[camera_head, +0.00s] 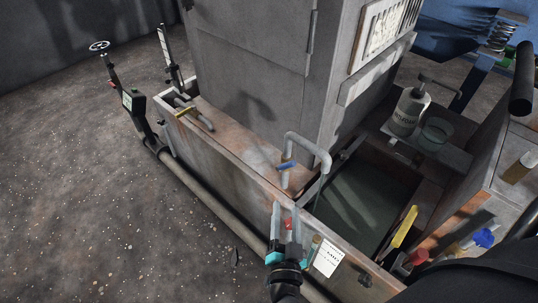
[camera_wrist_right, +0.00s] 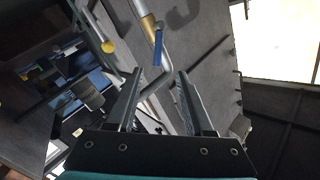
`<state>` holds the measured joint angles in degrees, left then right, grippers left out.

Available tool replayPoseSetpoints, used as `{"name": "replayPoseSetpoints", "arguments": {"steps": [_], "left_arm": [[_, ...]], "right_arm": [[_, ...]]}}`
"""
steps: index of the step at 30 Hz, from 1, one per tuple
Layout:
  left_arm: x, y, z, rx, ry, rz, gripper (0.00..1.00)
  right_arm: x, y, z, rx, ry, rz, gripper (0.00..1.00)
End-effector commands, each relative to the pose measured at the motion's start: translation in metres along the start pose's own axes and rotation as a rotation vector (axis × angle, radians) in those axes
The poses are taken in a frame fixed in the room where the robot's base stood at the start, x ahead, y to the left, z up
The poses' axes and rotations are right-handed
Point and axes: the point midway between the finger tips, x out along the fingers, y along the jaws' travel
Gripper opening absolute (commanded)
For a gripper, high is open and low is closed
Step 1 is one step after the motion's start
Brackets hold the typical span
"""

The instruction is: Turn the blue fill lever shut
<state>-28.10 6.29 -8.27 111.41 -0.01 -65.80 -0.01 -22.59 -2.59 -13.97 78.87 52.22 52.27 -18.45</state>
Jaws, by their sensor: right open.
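The blue fill lever (camera_head: 286,165) sits on a grey bent pipe (camera_head: 308,145) that rises at the tank's edge and hooks over it. My right gripper (camera_head: 286,218) is open, in front of and below the lever, with a visible gap to it. In the right wrist view the blue lever (camera_wrist_right: 158,47) lies beyond the open fingertips (camera_wrist_right: 158,75), roughly centred between them. A brass-coloured valve part (camera_wrist_right: 148,24) shows beside it. Nothing is between the fingers. My left gripper is not in view.
A tank of dark liquid (camera_head: 350,208) lies right of the pipe. A yellow lever (camera_head: 185,111) is on another pipe at left. The left floor (camera_head: 90,200) is mostly clear.

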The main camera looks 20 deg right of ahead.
Motion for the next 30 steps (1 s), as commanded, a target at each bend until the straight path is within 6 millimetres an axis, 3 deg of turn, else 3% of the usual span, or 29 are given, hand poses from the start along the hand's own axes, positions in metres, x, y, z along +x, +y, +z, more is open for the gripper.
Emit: {"name": "replayPoseSetpoints", "arguments": {"steps": [5,21,30], "left_arm": [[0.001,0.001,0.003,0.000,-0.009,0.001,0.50],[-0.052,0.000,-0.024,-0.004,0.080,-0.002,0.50],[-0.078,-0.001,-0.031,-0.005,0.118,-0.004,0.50]], "right_arm": [[0.012,0.003,-0.002,0.002,0.016,0.011,0.52],[0.109,0.004,-0.002,0.002,0.014,0.008,0.52],[0.143,0.004,-0.002,0.001,0.012,0.009,0.52]]}}
